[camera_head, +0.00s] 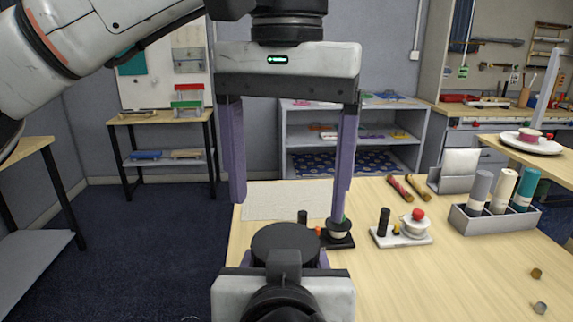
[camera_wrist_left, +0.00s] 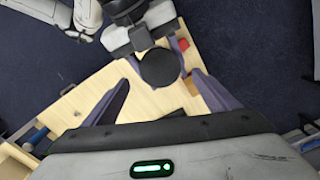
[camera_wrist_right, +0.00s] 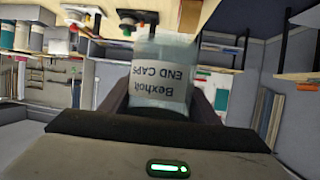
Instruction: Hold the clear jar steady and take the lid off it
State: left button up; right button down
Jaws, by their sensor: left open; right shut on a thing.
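The clear jar (camera_wrist_right: 160,85) shows in the right wrist view, with a white label reading "Bexhoft END CAPS" upside down there. My right gripper (camera_wrist_right: 160,102) is shut on the jar's sides. The jar's round black lid (camera_head: 285,243) is on top, seen from above in the head view and in the left wrist view (camera_wrist_left: 160,67). My left gripper (camera_head: 289,208) is open, fingers pointing down above the lid, one on each side of it in the picture. Its fingers do not appear to touch the lid. In the head view, the jar's body is mostly hidden by the lid and right gripper.
The wooden table (camera_head: 400,280) lies beyond and to the right. On it are a dark stand (camera_head: 340,241), a white tray (camera_head: 402,238) with small items, and a grey rack (camera_head: 495,220) of several cylinders. Two small caps lie at the right. The front right tabletop is mostly clear.

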aim_at(285, 242)
pick_arm(q)
jog(key=shift+f, duration=2.75)
jog(key=c, duration=1.1)
jog(key=n, duration=0.6)
jog(key=shift+n, duration=0.3)
jog(key=shift+c, duration=0.2)
jog(key=o, duration=1.2)
jog(key=shift+c, duration=0.2)
